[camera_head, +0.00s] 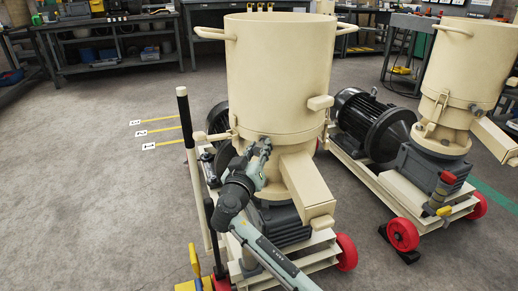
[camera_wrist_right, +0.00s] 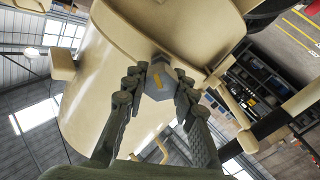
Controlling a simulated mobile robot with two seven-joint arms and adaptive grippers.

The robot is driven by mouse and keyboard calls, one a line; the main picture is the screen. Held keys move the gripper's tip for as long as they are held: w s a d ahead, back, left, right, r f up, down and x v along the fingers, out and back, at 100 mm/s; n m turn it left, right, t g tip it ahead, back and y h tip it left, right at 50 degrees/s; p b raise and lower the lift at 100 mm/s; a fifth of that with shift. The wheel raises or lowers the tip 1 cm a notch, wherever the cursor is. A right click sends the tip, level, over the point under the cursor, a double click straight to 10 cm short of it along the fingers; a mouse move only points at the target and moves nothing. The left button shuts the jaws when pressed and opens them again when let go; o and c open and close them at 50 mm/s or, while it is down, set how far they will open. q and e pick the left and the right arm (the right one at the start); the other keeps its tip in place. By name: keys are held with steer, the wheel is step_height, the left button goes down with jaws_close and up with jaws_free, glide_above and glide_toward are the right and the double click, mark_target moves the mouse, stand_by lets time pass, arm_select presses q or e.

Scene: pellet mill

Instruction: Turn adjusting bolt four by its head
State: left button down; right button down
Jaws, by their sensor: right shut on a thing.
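A grey hexagonal bolt head (camera_wrist_right: 158,86) with a small yellow mark sits at the lower rim of the cream pellet mill's drum (camera_head: 278,75). The wrist view shows the drum wall (camera_wrist_right: 100,75) behind it. I cannot clearly read the mark. My right gripper (camera_head: 262,150) reaches up to the drum's lower edge, above the cream outlet chute (camera_head: 308,190). In the wrist view my right gripper (camera_wrist_right: 160,80) is shut on the bolt head, one finger on each side. In the head view the gripper mostly hides the bolt. My left gripper is not in view.
A second cream mill (camera_head: 465,60) stands at the right. Black motors (camera_head: 365,120) and red wheels (camera_head: 345,252) flank the frames. Numbered floor markers (camera_head: 148,146) lie at the left, with clear floor around.

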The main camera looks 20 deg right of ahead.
steer(key=shift+n, duration=0.4)
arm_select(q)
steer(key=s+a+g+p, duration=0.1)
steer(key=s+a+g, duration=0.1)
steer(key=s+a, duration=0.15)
arm_select(e)
steer(key=shift+n, duration=1.1)
steer(key=n+p, duration=0.4)
steer(key=n, duration=0.5)
steer(key=shift+a, duration=0.15)
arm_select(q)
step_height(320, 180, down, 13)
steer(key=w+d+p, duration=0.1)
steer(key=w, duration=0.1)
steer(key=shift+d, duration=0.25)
arm_select(e)
steer(key=shift+f+n, duration=0.15)
steer(key=shift+n, duration=0.75)
steer(key=c, duration=1.2)
jaws_free()
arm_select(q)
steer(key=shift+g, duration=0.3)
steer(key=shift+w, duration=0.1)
